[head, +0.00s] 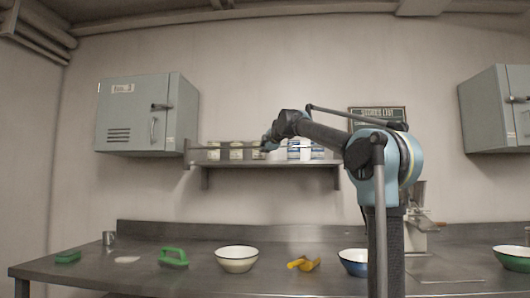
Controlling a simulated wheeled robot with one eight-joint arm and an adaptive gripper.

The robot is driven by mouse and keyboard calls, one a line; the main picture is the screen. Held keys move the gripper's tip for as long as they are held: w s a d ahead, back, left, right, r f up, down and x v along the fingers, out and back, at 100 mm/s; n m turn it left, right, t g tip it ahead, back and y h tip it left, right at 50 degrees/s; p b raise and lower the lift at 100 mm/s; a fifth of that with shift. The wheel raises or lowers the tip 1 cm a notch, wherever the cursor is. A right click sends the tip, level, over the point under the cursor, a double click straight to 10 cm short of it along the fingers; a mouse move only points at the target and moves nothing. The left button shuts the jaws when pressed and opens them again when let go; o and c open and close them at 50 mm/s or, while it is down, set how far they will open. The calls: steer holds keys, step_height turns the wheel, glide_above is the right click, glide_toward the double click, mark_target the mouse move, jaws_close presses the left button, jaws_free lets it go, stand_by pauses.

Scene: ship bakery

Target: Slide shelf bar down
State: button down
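The shelf bar (225,148) is a thin rail running across the front of the cans on the wall shelf (225,163). It stands above the shelf board, at about mid-height of the cans. My gripper (266,148) is in front of the shelf, at the bar near its middle. At this size I cannot tell whether it touches the bar or whether its fingers are open or shut. My arm hides part of the bar's right half and some of the cans.
Several cans (214,152) stand on the shelf. Grey cabinets hang at left (148,115) and right (490,110). Below is a steel counter (205,262) with a cream bowl (237,260), blue bowl (353,262), yellow scoop (304,264) and green brush (173,257). Air between shelf and counter is clear.

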step_height(320, 180, down, 4)
steer(key=shift+f, duration=0.1)
stand_by(0.4)
steer(key=c, duration=1.6)
jaws_free()
steer(key=shift+c, duration=0.2)
steer(key=shift+d, duration=0.1)
steer(key=v, duration=1.2)
steer(key=shift+w+d+f, duration=0.1)
